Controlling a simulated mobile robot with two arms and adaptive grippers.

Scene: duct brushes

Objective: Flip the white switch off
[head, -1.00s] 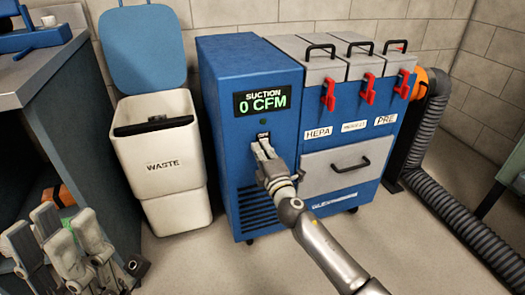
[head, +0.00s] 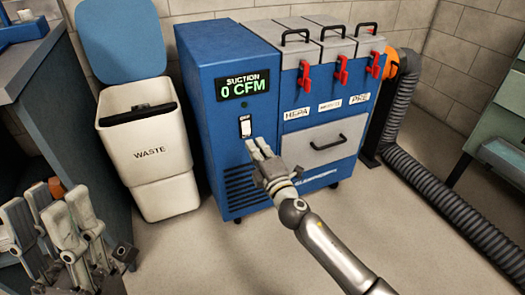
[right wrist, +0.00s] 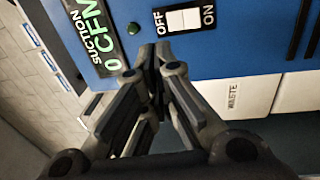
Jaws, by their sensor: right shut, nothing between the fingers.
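The white switch (head: 245,126) is on the front of the blue suction unit (head: 205,130), below its display (head: 245,87), which reads 0 CFM. In the right wrist view the white switch (right wrist: 184,19) sits between the labels OFF and ON; I cannot tell its exact tilt. My right gripper (head: 258,147) is shut and empty, just below and right of the switch, apart from it. Its closed fingertips (right wrist: 158,58) show in the right wrist view. My left gripper (head: 48,205) is at the lower left, fingers spread and empty, far from the switch.
A white waste bin (head: 150,153) with a raised blue lid (head: 118,40) stands left of the unit. A grey workbench (head: 60,115) is at the far left. A black ribbed hose (head: 430,185) runs along the right. The floor before the unit is clear.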

